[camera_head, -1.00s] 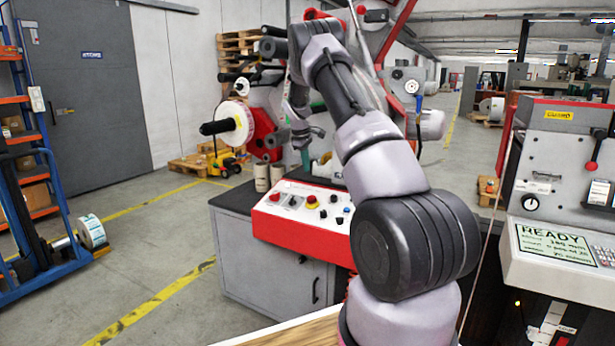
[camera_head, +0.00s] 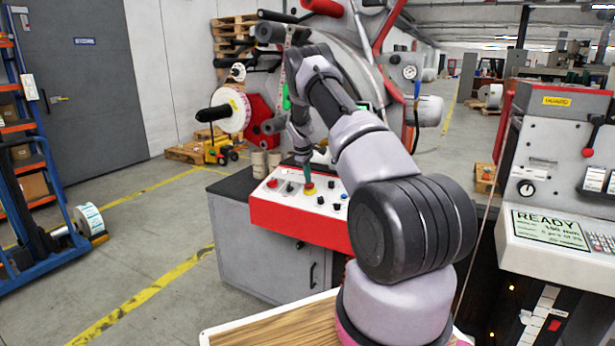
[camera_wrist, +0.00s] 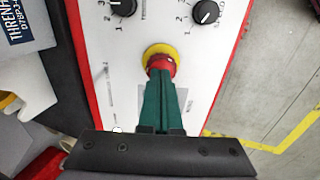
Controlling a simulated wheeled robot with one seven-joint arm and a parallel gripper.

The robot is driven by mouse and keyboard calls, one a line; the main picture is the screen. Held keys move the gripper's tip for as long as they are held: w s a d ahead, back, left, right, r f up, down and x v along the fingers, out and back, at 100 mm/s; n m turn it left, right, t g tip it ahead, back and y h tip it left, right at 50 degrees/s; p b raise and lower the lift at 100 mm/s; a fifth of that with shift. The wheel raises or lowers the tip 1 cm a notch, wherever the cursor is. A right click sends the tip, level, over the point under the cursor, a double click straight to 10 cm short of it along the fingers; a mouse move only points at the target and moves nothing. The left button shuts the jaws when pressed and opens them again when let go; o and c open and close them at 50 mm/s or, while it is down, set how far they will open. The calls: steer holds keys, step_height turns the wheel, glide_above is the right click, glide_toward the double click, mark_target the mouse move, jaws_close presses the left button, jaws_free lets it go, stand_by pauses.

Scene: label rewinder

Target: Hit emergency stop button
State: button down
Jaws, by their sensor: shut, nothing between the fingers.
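The emergency stop button (camera_head: 309,187) is a red mushroom head on a yellow ring, on the white top of the red-edged control panel (camera_head: 300,229). In the wrist view the button (camera_wrist: 161,62) is partly covered by the green fingertips. My gripper (camera_head: 307,178) is shut and empty, pointing down over the button. In the wrist view the tips of my gripper (camera_wrist: 160,76) overlap the near side of the red head and seem to touch it. Whether the button is pressed in cannot be told.
Black knobs (camera_wrist: 206,12) sit on the panel close to the button. A white reel (camera_head: 232,110) and the rewinder stand behind. A machine with a READY screen (camera_head: 551,233) is at the right.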

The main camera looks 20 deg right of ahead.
steer(key=shift+f, duration=0.15)
steer(key=shift+d+f, duration=0.1)
steer(key=shift+f, duration=0.35)
steer(key=shift+s+f, duration=0.1)
steer(key=shift+f, duration=0.35)
steer(key=shift+r, duration=0.55)
steer(key=v, duration=1.4)
steer(key=shift+w, duration=0.2)
